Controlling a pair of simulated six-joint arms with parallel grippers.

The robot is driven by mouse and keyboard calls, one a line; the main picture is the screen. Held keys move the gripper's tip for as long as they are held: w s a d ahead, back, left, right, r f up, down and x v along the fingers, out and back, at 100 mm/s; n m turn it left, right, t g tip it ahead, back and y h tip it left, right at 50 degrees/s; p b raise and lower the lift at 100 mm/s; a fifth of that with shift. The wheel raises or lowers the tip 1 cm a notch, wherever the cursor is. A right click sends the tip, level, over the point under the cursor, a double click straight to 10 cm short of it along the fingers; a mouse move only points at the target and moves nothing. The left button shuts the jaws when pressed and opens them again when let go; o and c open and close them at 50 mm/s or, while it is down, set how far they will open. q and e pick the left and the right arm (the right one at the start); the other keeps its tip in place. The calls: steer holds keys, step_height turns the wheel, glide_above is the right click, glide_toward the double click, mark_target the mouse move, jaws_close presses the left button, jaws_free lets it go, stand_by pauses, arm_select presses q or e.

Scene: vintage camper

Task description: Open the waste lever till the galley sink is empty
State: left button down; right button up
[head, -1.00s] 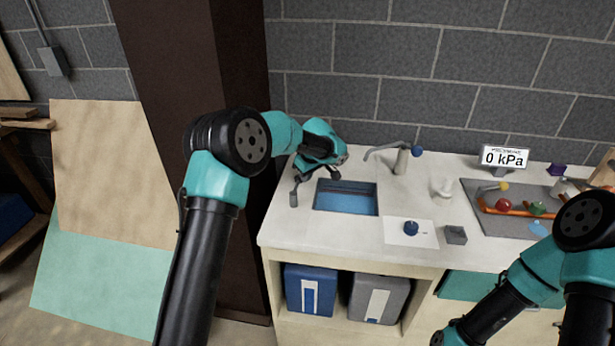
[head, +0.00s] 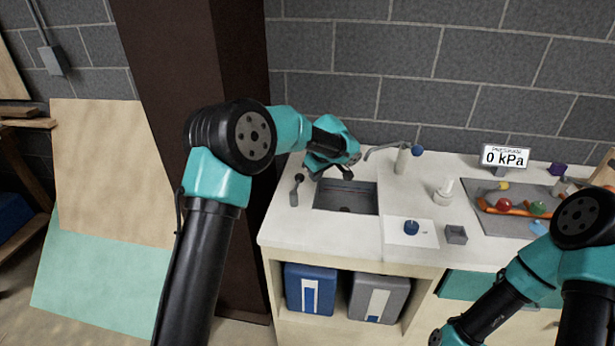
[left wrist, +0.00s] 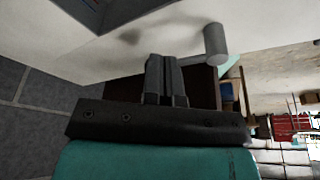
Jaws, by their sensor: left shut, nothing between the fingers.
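The galley sink (head: 345,205) is a rectangular basin in the white counter; its grey floor shows and I see no blue water in it. The waste lever (head: 296,188) is a small grey lever left of the sink, standing up from the counter. A grey cylinder that looks like its handle (left wrist: 214,45) shows in the left wrist view. My left gripper (head: 316,173) is over the sink's back left corner, apart from the lever; its shut, empty fingers also show in the left wrist view (left wrist: 165,75). My right gripper is out of the head view; only arm links show.
A tap with a blue knob (head: 402,158) stands behind the sink. Right of it are a white bottle-like item (head: 443,192), a blue knob on a white plate (head: 411,228), a small grey box (head: 456,235) and a display reading 0 kPa (head: 505,156).

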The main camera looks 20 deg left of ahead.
arm_select(q)
steer(key=v, duration=0.8)
steer(key=shift+r, duration=0.25)
